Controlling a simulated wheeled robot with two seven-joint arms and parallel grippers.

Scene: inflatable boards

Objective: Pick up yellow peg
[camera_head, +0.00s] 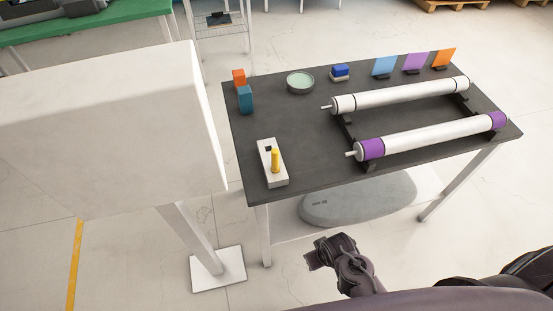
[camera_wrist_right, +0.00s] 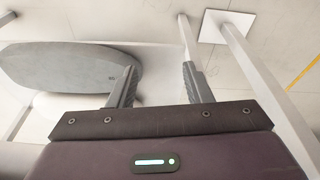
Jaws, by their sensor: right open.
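The yellow peg (camera_head: 275,160) stands upright in a white block (camera_head: 272,178) near the front left corner of the dark table (camera_head: 300,130). The block also has a dark square spot behind the peg. My right gripper (camera_head: 313,256) is below and in front of the table edge, apart from the peg. In the right wrist view its two fingers (camera_wrist_right: 160,72) are spread with nothing between them. The peg is not visible in the right wrist view. My left gripper is not in view.
Orange and teal blocks (camera_head: 245,98), a round green dish (camera_head: 300,82) and two rollers (camera_head: 430,137) stand on the table. A grey board (camera_head: 360,200) lies on the shelf below. A large white panel (camera_head: 110,130) stands close left.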

